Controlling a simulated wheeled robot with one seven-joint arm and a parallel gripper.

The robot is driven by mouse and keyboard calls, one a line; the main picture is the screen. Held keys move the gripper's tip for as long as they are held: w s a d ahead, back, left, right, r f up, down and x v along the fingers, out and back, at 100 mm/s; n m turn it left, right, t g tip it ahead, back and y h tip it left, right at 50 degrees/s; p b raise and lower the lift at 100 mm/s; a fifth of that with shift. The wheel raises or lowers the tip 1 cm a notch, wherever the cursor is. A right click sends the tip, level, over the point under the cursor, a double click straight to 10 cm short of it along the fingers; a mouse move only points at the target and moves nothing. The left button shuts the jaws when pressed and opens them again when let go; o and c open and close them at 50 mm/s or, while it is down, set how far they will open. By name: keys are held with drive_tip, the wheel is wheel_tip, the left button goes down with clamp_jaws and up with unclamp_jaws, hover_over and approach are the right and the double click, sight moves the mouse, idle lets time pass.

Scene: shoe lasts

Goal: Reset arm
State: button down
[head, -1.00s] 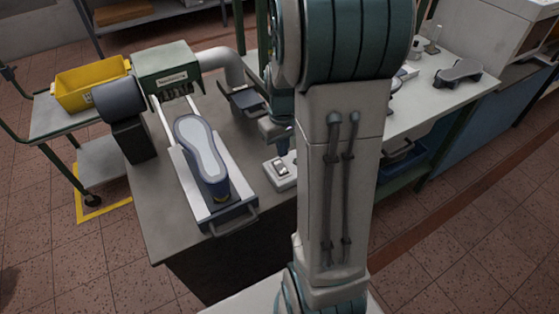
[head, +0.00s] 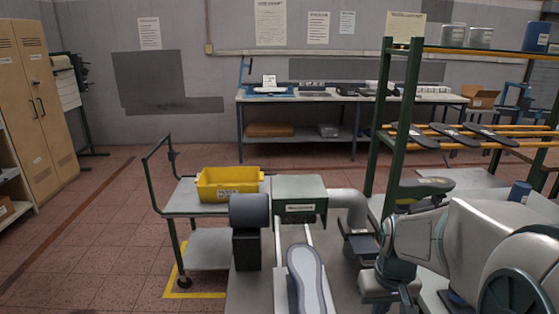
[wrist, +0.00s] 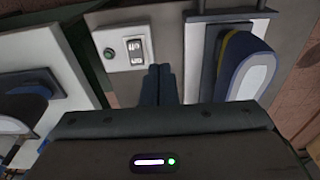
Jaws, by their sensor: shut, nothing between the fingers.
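My gripper (wrist: 158,84) shows in the wrist view with its two dark fingers together and nothing between them. It points down over the bench, between a small white switch box (wrist: 124,47) at its upper left and a shoe last (wrist: 246,66) at its right. It appears apart from both. In the head view my arm is folded low at the right, and the fingertips cannot be made out. The same last (head: 305,278) lies with its pale sole up on the slide of the green-topped machine (head: 300,190), cut off by the lower frame edge.
A yellow bin (head: 229,184) sits on a cart (head: 190,197) left of the machine. A green post rack (head: 383,130) with dark soles on rails stands at the right, close behind my arm. A long table (head: 350,98) is along the back wall. Floor at left is open.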

drive_tip(key=s+a+r+t, duration=0.2)
drive_tip(key=s+a+r, duration=0.3)
drive_tip(key=s, duration=0.4)
drive_tip(key=shift+a, duration=0.9)
drive_tip(key=shift+s+d+r, duration=0.1)
